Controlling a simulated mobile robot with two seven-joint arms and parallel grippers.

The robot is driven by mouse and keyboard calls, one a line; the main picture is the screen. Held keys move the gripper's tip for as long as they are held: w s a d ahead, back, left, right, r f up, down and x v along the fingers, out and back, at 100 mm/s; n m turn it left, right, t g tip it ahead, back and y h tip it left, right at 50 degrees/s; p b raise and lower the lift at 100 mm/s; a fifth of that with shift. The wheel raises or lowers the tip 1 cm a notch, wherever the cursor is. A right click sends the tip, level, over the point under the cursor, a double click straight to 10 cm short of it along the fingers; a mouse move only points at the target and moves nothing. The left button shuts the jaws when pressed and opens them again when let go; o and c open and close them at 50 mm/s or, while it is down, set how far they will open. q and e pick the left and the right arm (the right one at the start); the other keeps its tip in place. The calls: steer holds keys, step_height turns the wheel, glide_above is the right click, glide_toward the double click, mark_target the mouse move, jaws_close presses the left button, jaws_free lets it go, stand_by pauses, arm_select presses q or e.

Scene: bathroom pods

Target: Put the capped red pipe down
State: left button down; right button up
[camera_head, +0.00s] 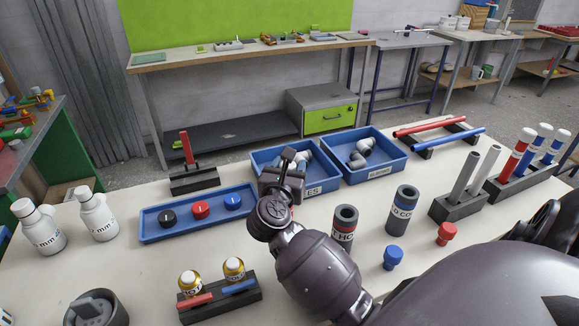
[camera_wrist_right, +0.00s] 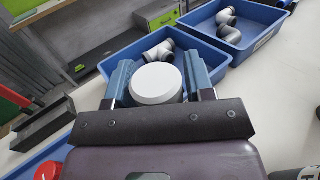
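My right gripper (camera_head: 289,157) is over the front of the left blue bin. In the wrist view its fingers (camera_wrist_right: 158,85) flank and appear to touch a round white cap (camera_wrist_right: 157,84), seen end-on. The body below this cap is hidden, so no red shows on the held piece. Another red pipe with a white cap (camera_head: 518,154) stands upright in a dark rack (camera_head: 515,190) at the right, beside two blue capped pipes (camera_head: 549,147). My left gripper is not in view.
A blue tray (camera_head: 160,232) holds three knobs. Left of the bins is a dark holder (camera_head: 195,180) with an upright red piece. Two grey pipes (camera_head: 473,175), dark cylinders (camera_head: 402,209) and small plugs (camera_head: 446,233) stand right of my arm.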

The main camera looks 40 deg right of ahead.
steer(key=shift+o, duration=0.9)
